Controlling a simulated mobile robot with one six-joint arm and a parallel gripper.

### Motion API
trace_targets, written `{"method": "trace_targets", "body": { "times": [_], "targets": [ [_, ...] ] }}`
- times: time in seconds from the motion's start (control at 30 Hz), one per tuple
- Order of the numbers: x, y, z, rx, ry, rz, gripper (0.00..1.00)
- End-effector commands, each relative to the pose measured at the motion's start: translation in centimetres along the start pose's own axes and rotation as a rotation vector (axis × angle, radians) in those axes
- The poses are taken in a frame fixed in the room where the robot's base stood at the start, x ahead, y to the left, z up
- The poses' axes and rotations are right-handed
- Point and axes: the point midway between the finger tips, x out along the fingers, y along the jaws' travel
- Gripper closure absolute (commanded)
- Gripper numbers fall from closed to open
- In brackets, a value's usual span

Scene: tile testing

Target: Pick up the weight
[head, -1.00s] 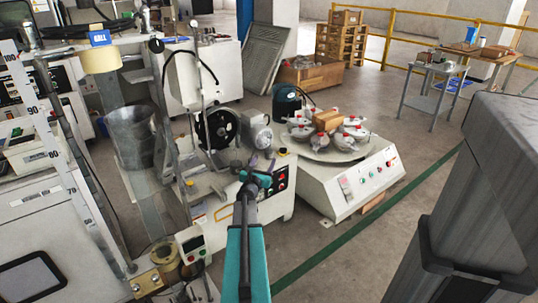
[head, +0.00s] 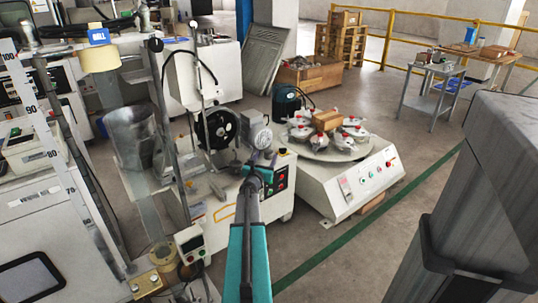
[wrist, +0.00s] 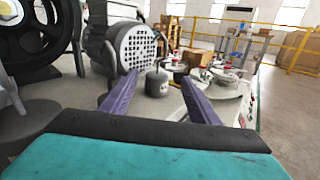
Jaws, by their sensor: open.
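A small dark grey cylindrical weight with a knob on top (wrist: 157,84) stands upright on the machine's flat top in the wrist view. It shows between my two purple fingers, beyond their tips, and I see no contact. My gripper (wrist: 158,80) is open and empty. In the head view my gripper (head: 261,161) is above the white machine with the black wheel, near its red-button panel. The weight is hard to make out there, as my gripper largely covers that spot.
A motor with a perforated round cover (wrist: 136,48) stands close behind and left of the weight. A black wheel (wrist: 30,38) is at left. A turntable with several clamps (head: 335,150) is to the right. The floor at right is open.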

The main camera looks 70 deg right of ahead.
Motion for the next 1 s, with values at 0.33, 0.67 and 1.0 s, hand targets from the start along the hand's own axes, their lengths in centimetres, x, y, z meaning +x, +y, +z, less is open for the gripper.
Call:
{"method": "trace_targets", "body": {
  "times": [0.33, 0.67, 1.0],
  "targets": [
    [3.3, 0.3, -0.1, 0.000, -0.001, 0.000, 0.44],
    [4.6, 0.3, 0.0, 0.000, 0.000, 0.001, 0.44],
    [4.6, 0.4, 0.0, 0.000, 0.000, 0.002, 0.44]
  ]
}}
